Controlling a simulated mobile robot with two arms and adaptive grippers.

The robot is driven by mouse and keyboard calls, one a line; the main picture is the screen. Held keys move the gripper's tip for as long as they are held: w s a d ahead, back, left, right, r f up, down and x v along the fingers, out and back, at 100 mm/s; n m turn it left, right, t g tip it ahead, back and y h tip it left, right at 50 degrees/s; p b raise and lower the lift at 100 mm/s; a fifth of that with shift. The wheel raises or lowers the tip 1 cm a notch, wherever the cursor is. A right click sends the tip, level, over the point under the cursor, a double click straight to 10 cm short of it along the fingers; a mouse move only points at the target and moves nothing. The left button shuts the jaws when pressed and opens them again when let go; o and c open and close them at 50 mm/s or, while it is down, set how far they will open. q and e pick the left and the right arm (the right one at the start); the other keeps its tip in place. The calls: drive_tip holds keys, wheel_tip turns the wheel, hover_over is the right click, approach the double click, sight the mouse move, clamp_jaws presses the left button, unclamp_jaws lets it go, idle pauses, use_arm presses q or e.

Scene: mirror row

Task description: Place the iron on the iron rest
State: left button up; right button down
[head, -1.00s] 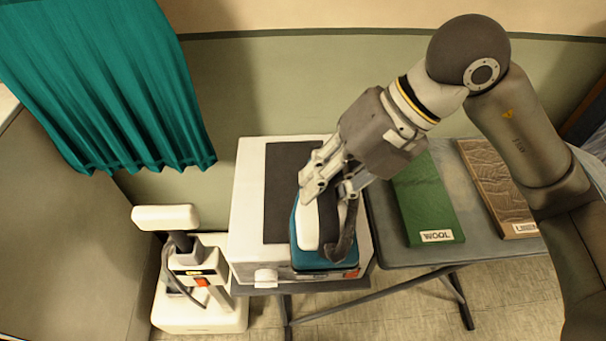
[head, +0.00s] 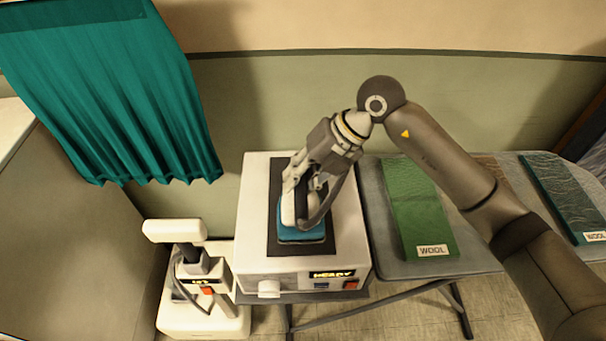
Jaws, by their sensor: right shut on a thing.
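The iron (head: 302,234) has a teal base and a white and dark upper part. It is over the dark pad of the iron rest (head: 345,225), a white box with a knob and a lit display on its front. The iron appears to lie flat within the pad's outline; whether its base touches the pad I cannot tell for sure. My right gripper (head: 304,188) is shut on the iron's handle from above and hides part of it. My left gripper is not in view.
An ironing table right of the rest holds a green board labelled WOOL (head: 418,215), a brown board mostly behind my arm, and a dark green board (head: 568,200). A white device (head: 190,270) stands left of the rest. A teal curtain (head: 110,90) hangs at upper left.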

sight(287, 202)
drive_tip(key=shift+w+a+f, duration=0.15)
drive_tip(key=shift+f, duration=0.1)
drive_tip(key=shift+f+p, duration=0.8)
drive_tip(key=shift+f, duration=0.55)
drive_tip(key=shift+f, duration=0.1)
drive_tip(key=c, duration=1.7)
unclamp_jaws()
drive_tip(key=shift+f, duration=0.25)
drive_tip(key=o, duration=0.4)
drive_tip(key=shift+r, duration=0.1)
drive_tip(key=shift+r, duration=0.1)
